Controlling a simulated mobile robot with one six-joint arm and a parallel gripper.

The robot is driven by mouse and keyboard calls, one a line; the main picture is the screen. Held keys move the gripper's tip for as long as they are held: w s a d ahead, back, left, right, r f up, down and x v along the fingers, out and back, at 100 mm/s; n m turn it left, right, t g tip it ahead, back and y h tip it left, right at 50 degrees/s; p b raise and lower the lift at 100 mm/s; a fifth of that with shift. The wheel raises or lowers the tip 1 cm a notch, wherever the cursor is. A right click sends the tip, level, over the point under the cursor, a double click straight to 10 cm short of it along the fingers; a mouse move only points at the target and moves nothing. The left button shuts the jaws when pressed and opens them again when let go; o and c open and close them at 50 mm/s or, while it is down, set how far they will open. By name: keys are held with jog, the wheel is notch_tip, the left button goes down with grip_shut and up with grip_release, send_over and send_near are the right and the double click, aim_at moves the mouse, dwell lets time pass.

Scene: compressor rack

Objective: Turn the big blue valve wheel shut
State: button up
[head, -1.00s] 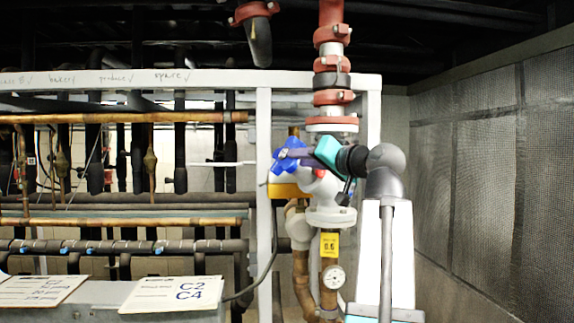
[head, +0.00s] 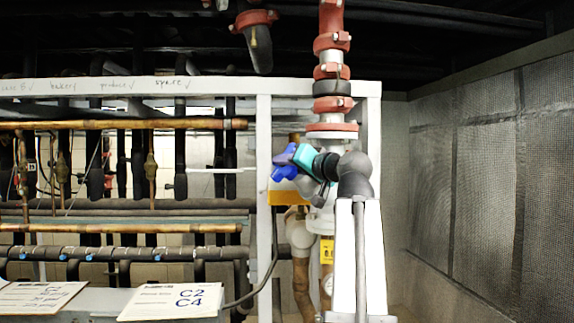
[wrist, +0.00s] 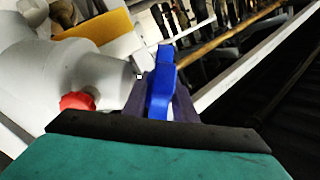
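The blue valve wheel (head: 281,173) sits at the left side of a pale grey valve body (wrist: 100,75) on the vertical pipe. In the head view my gripper (head: 286,156) covers much of the wheel and valve. In the wrist view the wheel's blue rim (wrist: 161,82) stands between my two dark purple fingers. My gripper (wrist: 162,105) appears shut on it, with blue filling the gap between the fingers. The rest of the wheel is hidden or out of frame there.
A red cap (wrist: 77,101) and a yellow part (wrist: 98,26) sit by the valve. A white frame post (head: 264,230) stands just left of it. Copper pipes (head: 120,125) run further left. A mesh wall (head: 470,180) stands at right, with open space before it.

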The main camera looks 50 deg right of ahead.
jog(key=shift+c, duration=0.4)
grip_shut()
jog(key=shift+f+m+t+h+b, duration=0.2)
jog(key=shift+m+t+h+b, duration=0.15)
jog(key=shift+h+b, duration=0.45)
jog(key=shift+b, duration=0.6)
jog(key=m+t+h+b, duration=0.1)
jog(key=b, duration=0.1)
jog(key=shift+w+f+h+b, duration=0.1)
jog(key=shift+h+b, duration=0.2)
jog(key=m+t+h+b, duration=0.1)
jog(key=m+h+b, duration=0.1)
jog(key=h+b, duration=0.1)
jog(key=h, duration=0.1)
jog(key=m+h, duration=0.1)
jog(key=shift+r+m+h+b, duration=0.25)
jog(key=shift+r+h+b, duration=0.05)
jog(key=shift+d+r+m+g+h+p, duration=0.15)
jog(key=shift+m+h+p, duration=0.1)
jog(key=shift+m+h, duration=0.25)
jog(key=shift+a+r+m+g+h+p, duration=0.1)
jog(key=shift+m+h+p, duration=0.2)
jog(key=shift+h, duration=0.4)
